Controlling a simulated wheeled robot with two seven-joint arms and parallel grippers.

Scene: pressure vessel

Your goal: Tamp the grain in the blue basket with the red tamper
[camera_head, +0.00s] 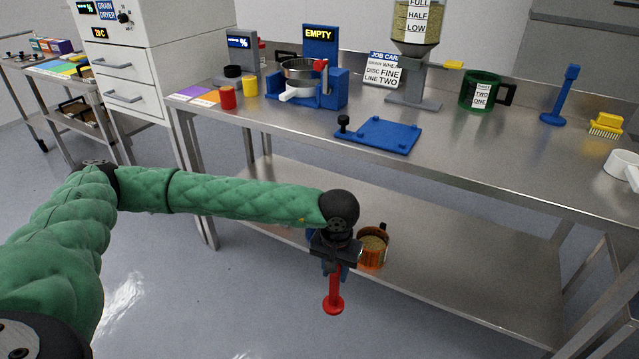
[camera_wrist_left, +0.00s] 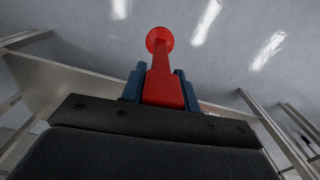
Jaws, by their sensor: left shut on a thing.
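My left gripper (camera_head: 335,262) is shut on the red tamper (camera_head: 334,301), which hangs straight down in front of the steel table. In the left wrist view, the blue fingers (camera_wrist_left: 160,88) close on the red handle, and the tamper's round foot (camera_wrist_left: 159,39) points away over the floor. No basket is plainly blue. A round metal basket (camera_head: 301,70) with a white handle sits in the blue stand (camera_head: 334,88) under the "EMPTY" sign; its contents cannot be made out. My right gripper is not in view.
A blue plate (camera_head: 378,135) lies near the table's (camera_head: 470,160) front edge. An orange mug of grain (camera_head: 374,246) is low behind my gripper. A hopper (camera_head: 415,30), green mug (camera_head: 480,90), blue tamper (camera_head: 560,97) and yellow brush (camera_head: 606,125) stand further right.

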